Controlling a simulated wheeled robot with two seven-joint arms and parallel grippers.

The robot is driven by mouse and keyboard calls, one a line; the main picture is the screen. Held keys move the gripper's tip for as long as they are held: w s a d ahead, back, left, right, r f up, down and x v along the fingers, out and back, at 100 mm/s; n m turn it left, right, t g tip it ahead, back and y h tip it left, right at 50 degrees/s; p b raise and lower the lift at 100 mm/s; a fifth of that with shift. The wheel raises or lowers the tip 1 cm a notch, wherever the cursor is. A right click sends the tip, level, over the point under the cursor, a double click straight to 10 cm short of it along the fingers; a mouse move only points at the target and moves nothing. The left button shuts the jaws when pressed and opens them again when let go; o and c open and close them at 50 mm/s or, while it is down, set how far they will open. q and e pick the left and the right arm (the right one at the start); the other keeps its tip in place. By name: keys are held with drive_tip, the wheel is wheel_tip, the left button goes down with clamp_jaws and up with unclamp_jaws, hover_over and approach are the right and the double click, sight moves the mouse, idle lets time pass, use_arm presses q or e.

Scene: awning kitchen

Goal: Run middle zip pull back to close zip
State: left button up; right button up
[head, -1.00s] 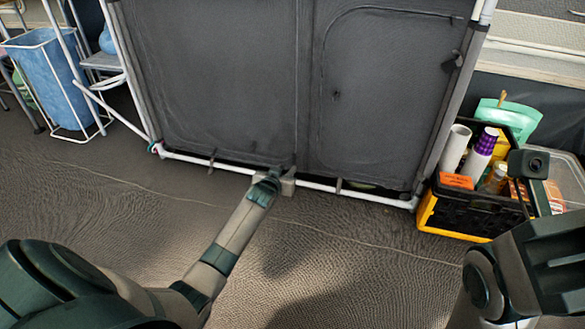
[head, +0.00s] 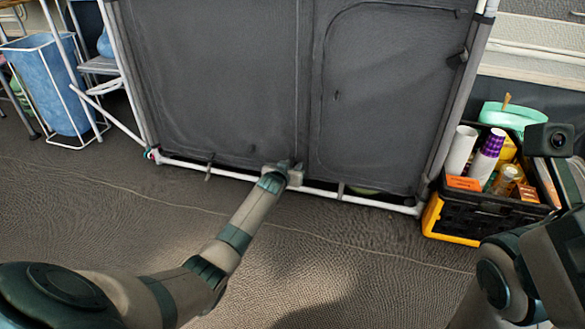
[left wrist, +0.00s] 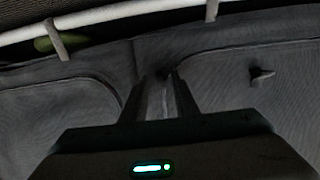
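A dark grey fabric cabinet (head: 225,80) with zipped doors stands ahead on a white tube frame. A middle seam runs down between its two door panels. My left gripper (head: 292,168) is at the foot of this seam, just above the bottom rail. In the left wrist view the two fingers (left wrist: 162,82) stand a little apart, with a seam line between them. A small dark lump (left wrist: 162,73), possibly the middle zip pull, shows at the fingertips; I cannot tell if they touch it. My right arm is at the lower right; its fingers do not show.
A black and yellow crate (head: 447,223) with bottles and rolls stands right of the cabinet, close to my right arm. A blue bin (head: 48,85) in a white frame stands at the far left. The white bottom rail (head: 228,173) runs along the cabinet. The floor in front is clear.

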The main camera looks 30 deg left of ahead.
use_arm(q)
clamp_jaws()
idle(1.4)
